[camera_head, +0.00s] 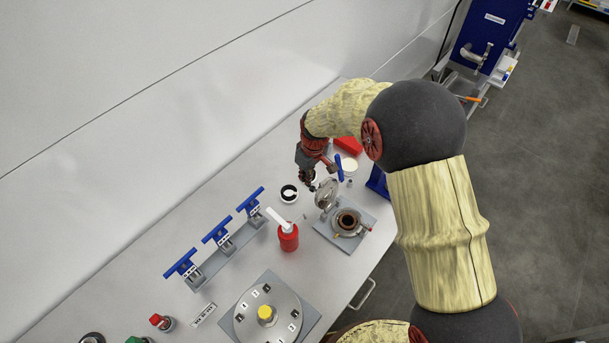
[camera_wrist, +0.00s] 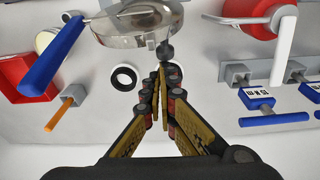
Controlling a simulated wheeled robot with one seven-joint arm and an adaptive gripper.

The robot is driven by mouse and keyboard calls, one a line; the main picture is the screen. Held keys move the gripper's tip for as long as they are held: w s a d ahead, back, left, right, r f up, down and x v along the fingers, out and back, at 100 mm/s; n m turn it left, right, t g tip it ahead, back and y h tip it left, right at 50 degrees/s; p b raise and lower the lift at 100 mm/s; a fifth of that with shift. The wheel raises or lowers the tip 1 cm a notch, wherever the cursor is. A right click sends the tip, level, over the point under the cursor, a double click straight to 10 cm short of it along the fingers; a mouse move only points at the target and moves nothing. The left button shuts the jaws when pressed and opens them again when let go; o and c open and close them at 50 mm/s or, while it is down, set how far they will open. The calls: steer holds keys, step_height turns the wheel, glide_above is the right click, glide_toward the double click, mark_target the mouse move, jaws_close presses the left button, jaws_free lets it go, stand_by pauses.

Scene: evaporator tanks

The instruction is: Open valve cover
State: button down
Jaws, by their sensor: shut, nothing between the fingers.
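The valve cover (camera_head: 326,194) is a round, shiny metal lid. It stands raised at the back edge of the valve body (camera_head: 348,222), whose dark brown round opening is uncovered. My gripper (camera_head: 311,180) is just behind the cover. In the wrist view my gripper (camera_wrist: 160,72) is shut and empty, its tips close to the dark ball; I cannot tell whether they touch.
A red bottle with white lever (camera_head: 288,236) stands left of the valve. A black-and-white ring (camera_head: 289,193), white cup (camera_head: 349,165) and red bin (camera_head: 347,145) are nearby. Blue-handled valves (camera_head: 217,232) line the left. A round dial plate (camera_head: 268,313) sits in front.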

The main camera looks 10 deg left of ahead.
steer(key=shift+s+d+r, duration=0.45)
steer(key=shift+d, duration=0.15)
steer(key=shift+s+d+r, duration=0.4)
steer(key=shift+d+r, duration=0.05)
steer(key=shift+d, duration=0.15)
steer(key=shift+w, duration=0.1)
step_height(320, 180, up, 12)
steer(key=s+d, duration=0.1)
steer(key=shift+f, duration=0.1)
